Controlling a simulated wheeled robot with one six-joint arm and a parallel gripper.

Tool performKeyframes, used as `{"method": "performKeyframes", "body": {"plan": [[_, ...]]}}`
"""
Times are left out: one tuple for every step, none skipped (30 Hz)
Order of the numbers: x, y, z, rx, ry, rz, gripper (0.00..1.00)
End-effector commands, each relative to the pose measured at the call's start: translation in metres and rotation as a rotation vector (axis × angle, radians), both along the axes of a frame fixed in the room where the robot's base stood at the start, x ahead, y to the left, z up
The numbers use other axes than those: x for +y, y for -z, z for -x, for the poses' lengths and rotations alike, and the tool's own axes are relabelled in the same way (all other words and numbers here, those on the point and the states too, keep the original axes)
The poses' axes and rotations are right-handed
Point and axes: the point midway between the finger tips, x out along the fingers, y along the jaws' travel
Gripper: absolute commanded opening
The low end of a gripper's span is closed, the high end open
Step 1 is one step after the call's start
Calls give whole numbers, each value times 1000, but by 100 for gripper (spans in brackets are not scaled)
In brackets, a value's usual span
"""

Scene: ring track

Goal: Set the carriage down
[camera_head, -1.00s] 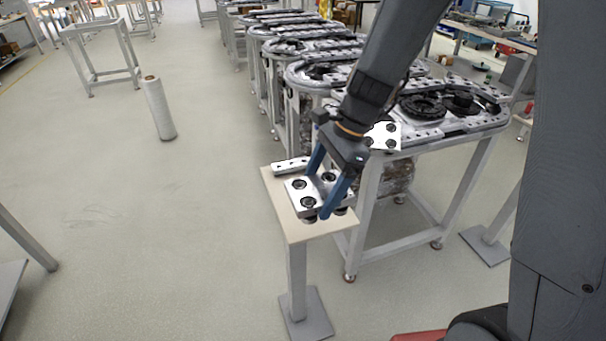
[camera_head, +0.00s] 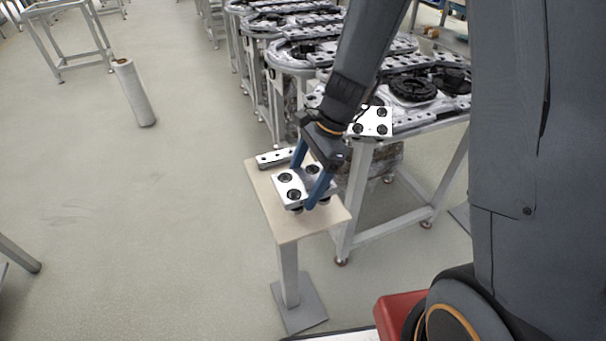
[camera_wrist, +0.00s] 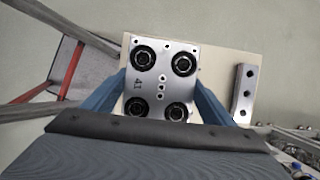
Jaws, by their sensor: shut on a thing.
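The carriage (camera_head: 300,183) is a silver plate with several black round wheels or caps. My gripper (camera_head: 302,189) has its blue fingers shut on two opposite sides of it. It is held roughly level over the pale top of a small stand (camera_head: 284,228). Wheels show under its near edge; I cannot tell whether they touch the top. In the wrist view the carriage (camera_wrist: 150,88) sits between the fingers, with the stand top (camera_wrist: 216,65) beneath and to its right. The underside is mostly hidden.
A short silver rail block (camera_head: 274,158) lies on the stand behind the carriage. The ring track (camera_head: 430,118) stands on a frame to the right, with a similar plate (camera_head: 372,122) on its near edge. A white roll (camera_head: 134,92) stands on open floor at left.

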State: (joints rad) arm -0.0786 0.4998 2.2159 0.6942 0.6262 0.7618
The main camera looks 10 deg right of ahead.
Motion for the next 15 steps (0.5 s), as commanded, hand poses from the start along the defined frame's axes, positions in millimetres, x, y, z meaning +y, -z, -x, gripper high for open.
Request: {"method": "performKeyframes", "body": {"plan": [[0, 3, 0, 1, 1, -1, 17], [1, 5, 0, 1, 0, -1, 17], [1, 10, 1, 2, -1, 0, 17], [1, 14, 1, 3, -1, 0, 17], [1, 18, 1, 3, -1, 0, 17], [1, 22, 0, 2, -1, 0, 17], [1, 26, 1, 2, -1, 0, 17], [1, 29, 0, 2, -2, -1, 17], [1, 32, 0, 1, -1, -1, 17], [1, 35, 0, 1, 0, -1, 17], [1, 37, 0, 1, 0, -1, 17], [1, 38, 0, 0, -1, 0, 17], [1, 39, 0, -1, -2, 0, 17], [1, 39, 0, -1, -2, 0, 17], [1, 40, 0, -2, -1, 0, 17]]}}
